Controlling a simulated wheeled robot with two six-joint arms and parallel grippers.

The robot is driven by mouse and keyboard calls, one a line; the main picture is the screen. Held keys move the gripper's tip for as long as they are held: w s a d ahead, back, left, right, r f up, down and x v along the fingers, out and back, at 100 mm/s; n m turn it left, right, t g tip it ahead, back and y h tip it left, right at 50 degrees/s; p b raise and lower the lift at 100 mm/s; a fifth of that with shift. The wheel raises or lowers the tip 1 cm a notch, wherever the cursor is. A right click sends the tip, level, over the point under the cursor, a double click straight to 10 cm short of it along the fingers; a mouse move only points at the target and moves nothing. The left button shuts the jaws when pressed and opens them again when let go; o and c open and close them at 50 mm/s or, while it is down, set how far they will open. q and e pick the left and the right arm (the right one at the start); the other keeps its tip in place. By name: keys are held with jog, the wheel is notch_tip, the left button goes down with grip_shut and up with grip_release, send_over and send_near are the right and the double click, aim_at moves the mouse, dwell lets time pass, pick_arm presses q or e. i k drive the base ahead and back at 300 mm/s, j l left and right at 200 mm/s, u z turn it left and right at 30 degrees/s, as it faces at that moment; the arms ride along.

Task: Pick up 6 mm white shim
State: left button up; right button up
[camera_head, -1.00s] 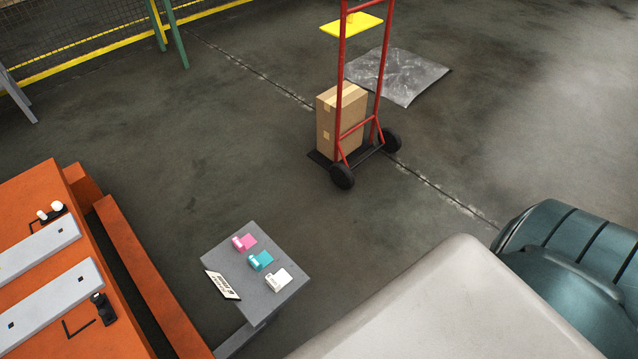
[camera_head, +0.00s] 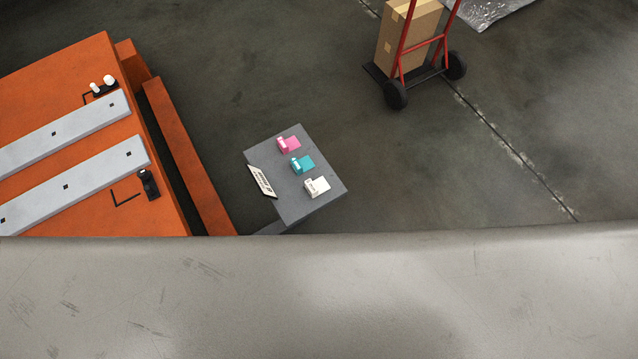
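A small white shim block (camera_head: 317,187) lies on the small grey stand (camera_head: 328,203), nearest to me of the shims there. A teal shim (camera_head: 303,164) lies just beyond it and a pink shim (camera_head: 289,144) beyond that. The thickness markings are too small to read. A white label plate (camera_head: 261,180) with dark print is at the stand's left edge. Neither of my grippers shows in this view.
An orange machine bed (camera_head: 60,90) with two grey steel strips (camera_head: 75,185) stands at the left. A red hand truck (camera_head: 421,45) with a cardboard box (camera_head: 390,45) stands at the top right. A large pale grey surface (camera_head: 320,295) fills the bottom. Dark floor right of the stand is clear.

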aim_at(318, 186)
jog(key=i+l, duration=0.1)
jog(key=l, duration=0.35)
jog(key=i+l, duration=0.1)
jog(key=l, duration=0.35)
jog(key=i+l, duration=0.1)
jog(key=l, duration=0.35)
jog(key=i+l+u, duration=0.1)
jog(key=l+u, duration=0.35)
jog(key=l, duration=0.45)
jog(key=l+u, duration=0.4)
jog(key=l, duration=0.55)
jog(key=u, duration=0.3)
jog(key=k+j, duration=0.05)
